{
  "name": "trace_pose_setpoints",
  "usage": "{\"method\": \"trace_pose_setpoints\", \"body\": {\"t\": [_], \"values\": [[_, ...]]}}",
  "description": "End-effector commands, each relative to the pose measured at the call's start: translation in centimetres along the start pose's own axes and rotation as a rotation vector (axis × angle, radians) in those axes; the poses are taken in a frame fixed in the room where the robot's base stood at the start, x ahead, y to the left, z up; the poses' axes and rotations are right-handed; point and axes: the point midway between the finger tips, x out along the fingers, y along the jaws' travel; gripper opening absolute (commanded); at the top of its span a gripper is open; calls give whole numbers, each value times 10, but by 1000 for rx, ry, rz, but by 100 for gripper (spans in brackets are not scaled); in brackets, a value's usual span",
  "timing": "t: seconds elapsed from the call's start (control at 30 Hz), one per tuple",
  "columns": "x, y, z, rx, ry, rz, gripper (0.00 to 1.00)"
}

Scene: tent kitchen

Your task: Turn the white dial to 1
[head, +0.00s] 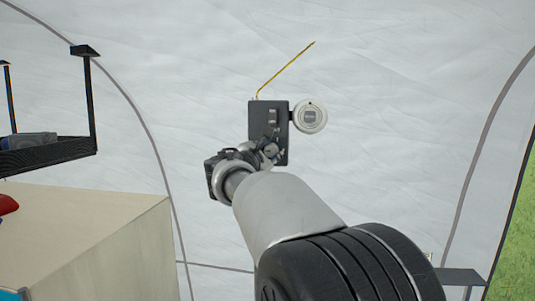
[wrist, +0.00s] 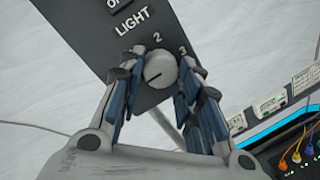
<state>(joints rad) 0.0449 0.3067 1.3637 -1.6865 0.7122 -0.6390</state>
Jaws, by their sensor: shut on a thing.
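The white dial (wrist: 161,68) sits on a dark grey panel (wrist: 90,32) in the wrist view, below the word LIGHT. The numbers 2 and 3 show above and to the right of it; no 1 is visible, and the left finger covers part of that side. The dial's dark pointer line points left and slightly down. My gripper (wrist: 162,73) is shut on the dial, with a blue-padded finger on each side. In the head view my gripper (head: 266,153) is at the lower part of the panel (head: 283,113) and hides the dial.
A round white device (head: 310,116) is beside the panel's upper right, and a yellow wire (head: 283,70) rises from its top. A black shelf (head: 50,153) and a pale cabinet (head: 95,235) stand at left. Equipment with coloured plugs (wrist: 296,152) shows at lower right in the wrist view.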

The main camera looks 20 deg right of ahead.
Motion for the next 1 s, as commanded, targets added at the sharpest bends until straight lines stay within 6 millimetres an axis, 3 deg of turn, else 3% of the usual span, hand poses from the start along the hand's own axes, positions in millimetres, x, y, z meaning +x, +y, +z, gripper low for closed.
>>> {"method": "trace_pose_setpoints", "body": {"t": [0.13,0.47,1.0], "values": [[0,0,0,0,0,1,8],[0,0,0,55,5,-5,8],[0,1,1,486,54,-52,8]]}}
